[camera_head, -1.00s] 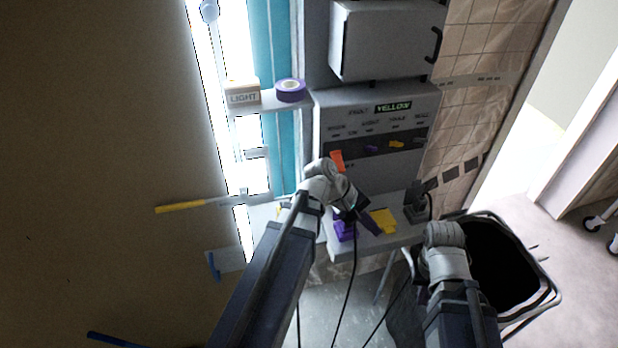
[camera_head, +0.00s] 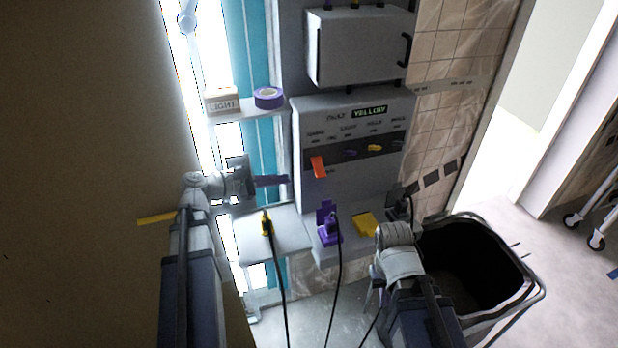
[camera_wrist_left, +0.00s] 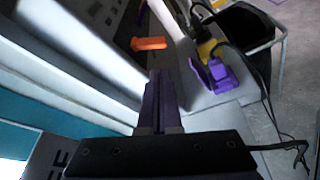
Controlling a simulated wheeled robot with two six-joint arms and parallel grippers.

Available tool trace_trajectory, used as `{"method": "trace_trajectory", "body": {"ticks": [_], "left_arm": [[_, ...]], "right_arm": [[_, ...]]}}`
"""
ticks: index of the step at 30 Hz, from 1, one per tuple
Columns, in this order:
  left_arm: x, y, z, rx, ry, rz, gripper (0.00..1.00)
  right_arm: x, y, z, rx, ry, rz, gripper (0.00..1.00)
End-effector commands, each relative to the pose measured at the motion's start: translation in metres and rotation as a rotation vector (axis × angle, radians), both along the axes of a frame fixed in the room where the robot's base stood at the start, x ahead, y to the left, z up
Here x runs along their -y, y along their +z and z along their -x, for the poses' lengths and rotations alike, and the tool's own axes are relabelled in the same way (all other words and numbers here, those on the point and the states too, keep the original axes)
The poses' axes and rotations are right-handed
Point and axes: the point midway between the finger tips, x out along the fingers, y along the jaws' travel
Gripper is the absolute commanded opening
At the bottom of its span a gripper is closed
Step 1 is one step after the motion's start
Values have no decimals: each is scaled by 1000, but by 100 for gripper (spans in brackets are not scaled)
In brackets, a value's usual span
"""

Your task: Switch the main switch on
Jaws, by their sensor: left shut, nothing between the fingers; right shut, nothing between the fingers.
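The orange lever (camera_head: 318,166), which looks to be the main switch, sticks out of the left part of the grey panel (camera_head: 345,186) and points downward in the head view. It also shows in the left wrist view (camera_wrist_left: 149,43), ahead of the fingertips. My left gripper (camera_head: 286,179) is shut and empty, left of the lever and a little lower, apart from it. Its closed dark fingers (camera_wrist_left: 154,78) show in the wrist view.
A black bin (camera_head: 470,262) stands right. A grey box (camera_head: 358,48) juts out above. A small shelf (camera_head: 240,114) holds purple tape (camera_head: 268,97).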

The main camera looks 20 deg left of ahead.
Motion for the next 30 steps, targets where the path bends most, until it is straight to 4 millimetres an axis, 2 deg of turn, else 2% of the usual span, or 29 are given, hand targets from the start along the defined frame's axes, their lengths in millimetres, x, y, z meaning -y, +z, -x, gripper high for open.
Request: {"method": "trace_trajectory", "body": {"ticks": [5, 18, 24, 30], "left_arm": [[7, -4, -6, 0, -3, -2, 0], [56, -25, -54, 0, -4, -3, 0], [67, -29, -65, -1, -3, -3, 0], [70, -29, -67, 0, -1, -2, 0]], "right_arm": [[0, -4, 0, 0, 0, 0, 0], [0, -25, 0, 0, 0, 0, 0], [0, -28, 0, 0, 0, 0, 0], [0, -29, 0, 0, 0, 0, 0]]}}
